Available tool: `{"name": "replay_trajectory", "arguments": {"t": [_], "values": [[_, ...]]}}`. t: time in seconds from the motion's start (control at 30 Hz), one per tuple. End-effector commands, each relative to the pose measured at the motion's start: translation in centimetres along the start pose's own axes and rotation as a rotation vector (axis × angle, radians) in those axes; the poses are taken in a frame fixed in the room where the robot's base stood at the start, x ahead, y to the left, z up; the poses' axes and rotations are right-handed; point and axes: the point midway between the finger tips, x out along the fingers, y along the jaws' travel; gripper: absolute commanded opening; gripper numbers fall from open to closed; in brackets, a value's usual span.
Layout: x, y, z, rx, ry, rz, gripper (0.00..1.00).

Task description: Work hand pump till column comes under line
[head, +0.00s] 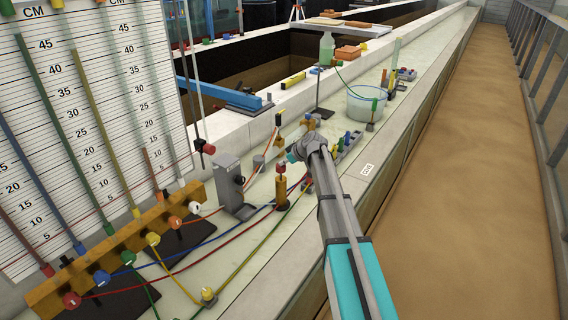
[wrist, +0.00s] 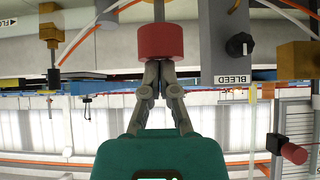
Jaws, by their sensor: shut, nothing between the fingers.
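The hand pump (head: 281,190) stands on the bench ledge, a yellow body with a red knob (head: 281,168) on top. My gripper (head: 291,157) is beside the knob in the head view. In the wrist view, which looks upside down, my gripper (wrist: 159,66) is shut and empty, its tips at the end face of the red knob (wrist: 160,42); whether they touch I cannot tell. The manometer board (head: 90,100) carries a centimetre scale and several coloured columns, including a tall green one (head: 55,130) and an olive one (head: 105,135). Which column the pump drives is unclear.
A grey box (head: 230,185) stands left of the pump; its BLEED label (wrist: 232,79) and black knob (wrist: 239,44) show in the wrist view. Coloured hoses cross the ledge below. A clear bucket (head: 366,106) and small valves stand further back. The walkway (head: 480,200) at right is clear.

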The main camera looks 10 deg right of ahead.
Motion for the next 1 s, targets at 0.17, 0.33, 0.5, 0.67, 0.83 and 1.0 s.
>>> {"name": "replay_trajectory", "arguments": {"t": [0.17,0.33,0.5,0.67,0.83,1.0], "values": [[-1.5,0.0,-1.4,0.0,0.001,0.0,0.0],[-3.7,-0.1,-1.3,0.001,0.001,0.0,0.0],[-5.7,-0.1,-1.2,0.002,0.001,0.001,0.0],[-7.6,-0.1,-1.2,0.0,0.002,0.002,0.0],[-9.4,-0.1,-1.2,0.001,0.002,0.001,0.0],[-10.5,0.0,-1.1,0.001,0.002,0.001,0.0]]}}
